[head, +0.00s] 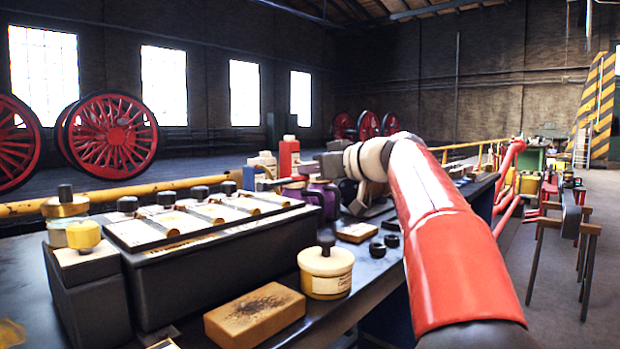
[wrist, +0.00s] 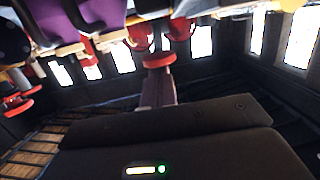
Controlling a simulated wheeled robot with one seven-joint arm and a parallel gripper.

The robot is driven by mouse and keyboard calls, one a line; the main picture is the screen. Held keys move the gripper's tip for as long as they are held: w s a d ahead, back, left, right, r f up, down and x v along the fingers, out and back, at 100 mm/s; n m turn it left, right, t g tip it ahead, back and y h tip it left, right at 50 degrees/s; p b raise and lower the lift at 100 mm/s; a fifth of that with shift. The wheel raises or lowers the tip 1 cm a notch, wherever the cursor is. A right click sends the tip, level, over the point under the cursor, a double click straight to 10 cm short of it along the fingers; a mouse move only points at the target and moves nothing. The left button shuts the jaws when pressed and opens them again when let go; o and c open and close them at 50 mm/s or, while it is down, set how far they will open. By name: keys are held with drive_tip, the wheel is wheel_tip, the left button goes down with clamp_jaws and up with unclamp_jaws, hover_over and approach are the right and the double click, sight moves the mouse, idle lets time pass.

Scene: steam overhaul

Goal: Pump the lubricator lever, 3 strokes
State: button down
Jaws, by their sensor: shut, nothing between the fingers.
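My red arm reaches away across the bench in the head view. My gripper (head: 328,162) is small and partly hidden at its end, beside a purple can (head: 330,197). In the wrist view my gripper (wrist: 158,75) is shut with nothing between its fingers. A red round part (wrist: 158,60) shows just at or beyond the fingertips; I cannot tell whether they touch. I cannot pick out the lubricator or its lever for certain. A red upright block (head: 289,157) stands just left of the gripper in the head view.
A long dark box (head: 225,250) with several black knobs fills the bench's left front. A cream pot (head: 325,272) and a brown block (head: 254,315) stand near the bench edge. A yellow rail (head: 190,184) runs behind. Floor at the right is partly open.

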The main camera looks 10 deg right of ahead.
drive_tip(key=shift+t+y, duration=0.6)
drive_tip(key=shift+t, duration=0.3)
drive_tip(key=f+b, duration=0.1)
drive_tip(key=b, duration=0.2)
drive_tip(key=f+b, duration=0.2)
drive_tip(key=b, duration=0.2)
drive_tip(key=f+b, duration=0.2)
drive_tip(key=b, duration=0.1)
drive_tip(key=shift+s+d+f, duration=0.1)
drive_tip(key=shift+s+d, duration=0.2)
drive_tip(key=shift+s, duration=0.1)
drive_tip(key=shift+f, duration=0.1)
